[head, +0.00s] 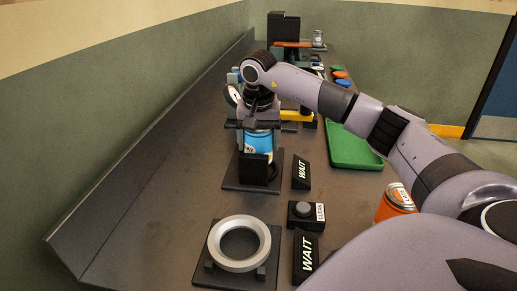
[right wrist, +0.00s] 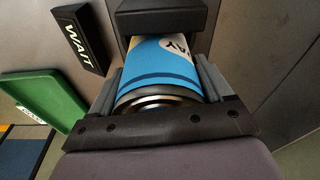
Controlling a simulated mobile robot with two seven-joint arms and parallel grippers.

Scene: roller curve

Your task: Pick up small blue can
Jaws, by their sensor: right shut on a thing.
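The small blue can (head: 258,143) stands upright in a black holder (head: 254,170) on a dark base plate, near the middle of the head view. It has a pale label with dark letters. My right gripper (head: 259,125) is above it, pointing down, with its fingers shut around the can's upper part. In the right wrist view the blue can (right wrist: 160,68) lies between the two fingers of the gripper (right wrist: 158,95), its metal rim close to the palm. The black holder (right wrist: 163,17) shows at the can's far end. My left gripper is not in view.
A silver ring (head: 239,243) on a plate is in front. A black button box (head: 306,215) and black WAIT signs (head: 301,172) stand to the right. An orange can (head: 397,203) and a green tray (head: 353,147) are further right. A wall (head: 130,195) borders the left.

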